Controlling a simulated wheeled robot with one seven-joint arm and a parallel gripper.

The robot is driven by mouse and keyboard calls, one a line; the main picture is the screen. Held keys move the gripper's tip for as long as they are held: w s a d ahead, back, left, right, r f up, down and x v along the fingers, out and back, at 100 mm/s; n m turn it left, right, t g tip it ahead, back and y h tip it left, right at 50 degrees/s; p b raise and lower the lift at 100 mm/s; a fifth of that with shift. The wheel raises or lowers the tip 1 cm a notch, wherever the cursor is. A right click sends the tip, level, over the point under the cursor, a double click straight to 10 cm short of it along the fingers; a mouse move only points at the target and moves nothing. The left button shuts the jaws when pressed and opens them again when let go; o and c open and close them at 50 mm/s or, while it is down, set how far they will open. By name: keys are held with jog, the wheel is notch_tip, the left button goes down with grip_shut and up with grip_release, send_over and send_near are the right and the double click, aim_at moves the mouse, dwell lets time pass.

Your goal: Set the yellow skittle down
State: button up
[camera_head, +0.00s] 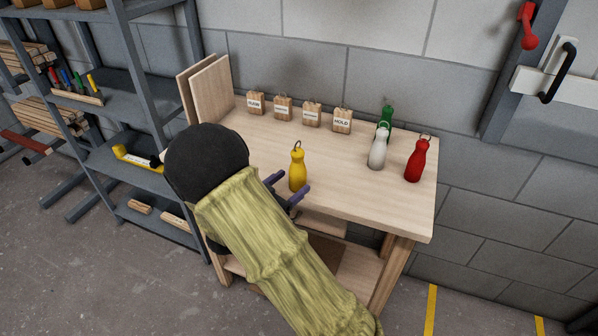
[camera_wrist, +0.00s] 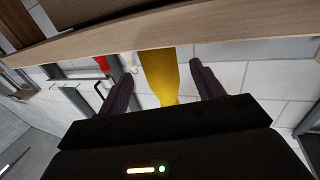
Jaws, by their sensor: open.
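The yellow skittle (camera_head: 298,171) stands upright on the wooden table (camera_head: 350,193), near its front edge, with a ring at its top. My gripper (camera_head: 291,184) is at the front edge of the table, with its fingers apart around the skittle. In the wrist view, which is upside down, the yellow skittle (camera_wrist: 161,75) shows between the two dark fingers, with a gap on each side. Its base is hidden there behind the table edge (camera_wrist: 160,30).
A white skittle (camera_head: 378,152), a green skittle (camera_head: 386,117) and a red skittle (camera_head: 416,160) stand to the right. Several labelled wooden blocks (camera_head: 311,115) line the back. Upright boards (camera_head: 210,91) stand at the left, beside a metal shelf (camera_head: 140,100). The table's front right is clear.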

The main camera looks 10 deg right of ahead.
aim_at(302, 172)
dwell(0.3)
jog(key=x, duration=0.5)
jog(key=shift+d+r, duration=0.15)
jog(key=shift+r, duration=0.15)
jog(key=shift+w, duration=0.1)
jog(key=shift+c, duration=0.5)
jog(key=c, duration=1.1)
notch_tip(302, 172, up, 10)
jog(key=shift+p, duration=0.7)
